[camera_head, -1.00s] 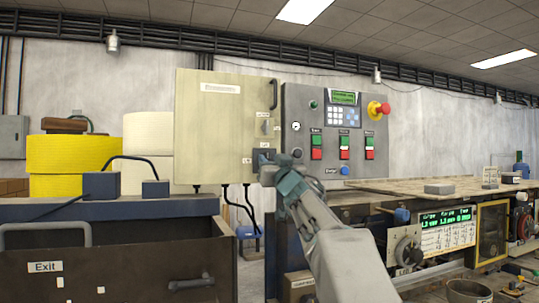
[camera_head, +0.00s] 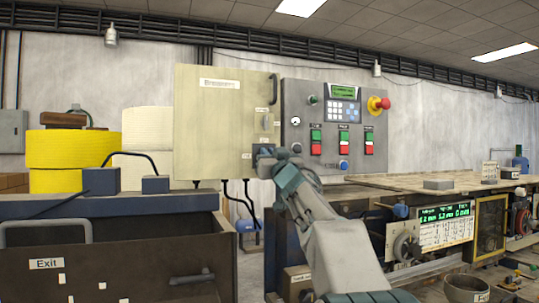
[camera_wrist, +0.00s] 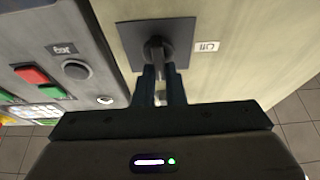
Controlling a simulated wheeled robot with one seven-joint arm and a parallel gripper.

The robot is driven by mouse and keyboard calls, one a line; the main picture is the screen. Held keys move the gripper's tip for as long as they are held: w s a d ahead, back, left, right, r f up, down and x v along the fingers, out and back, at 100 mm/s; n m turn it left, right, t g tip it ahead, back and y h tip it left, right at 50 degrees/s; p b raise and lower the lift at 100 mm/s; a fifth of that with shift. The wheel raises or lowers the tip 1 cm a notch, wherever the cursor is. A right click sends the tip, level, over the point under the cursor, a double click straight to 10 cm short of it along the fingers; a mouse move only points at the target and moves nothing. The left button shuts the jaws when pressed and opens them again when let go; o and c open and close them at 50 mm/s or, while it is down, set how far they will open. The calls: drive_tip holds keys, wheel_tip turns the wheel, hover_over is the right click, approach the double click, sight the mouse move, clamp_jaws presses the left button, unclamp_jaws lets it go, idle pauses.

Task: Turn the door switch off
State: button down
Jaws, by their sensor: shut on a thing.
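The door switch (camera_wrist: 157,46) is a dark rotary knob on a square grey plate (camera_wrist: 130,34) on the cream cabinet door (camera_head: 212,130). A small white label (camera_wrist: 207,47) is beside the plate in the wrist view. My gripper (camera_wrist: 162,72) is shut on the switch, with one dark finger on each side of the handle. In the head view my gripper (camera_head: 264,157) is at the door's lower right edge and hides most of the switch. The switch's exact angle is hard to read.
A second knob (camera_head: 266,122) is higher on the door, below a dark handle (camera_head: 273,89). The grey control panel (camera_head: 300,100), with a red emergency button (camera_head: 380,104), stands close on the right. A workbench (camera_head: 450,186) extends right; yellow rolls (camera_head: 70,148) are at left.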

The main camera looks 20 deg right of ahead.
drive_tip(key=shift+n, duration=0.3)
drive_tip(key=n+g+y+p, duration=0.1)
drive_tip(key=n+y+p, duration=0.1)
drive_tip(key=n, duration=0.3)
drive_tip(key=n+g+y+p, duration=0.1)
drive_tip(key=n+y+p, duration=0.1)
drive_tip(key=n+p, duration=0.2)
drive_tip(key=n+g+y+p, duration=0.1)
drive_tip(key=n+y+p, duration=0.1)
drive_tip(key=n, duration=0.5)
drive_tip(key=shift+a+g+y+p, duration=0.25)
drive_tip(key=shift+g+y+p, duration=0.15)
drive_tip(key=shift+p, duration=0.35)
drive_tip(key=n, duration=0.2)
drive_tip(key=n+g+p, duration=0.2)
drive_tip(key=n, duration=0.1)
drive_tip(key=shift+f+n, duration=0.3)
drive_tip(key=c, duration=1.5)
unclamp_jaws()
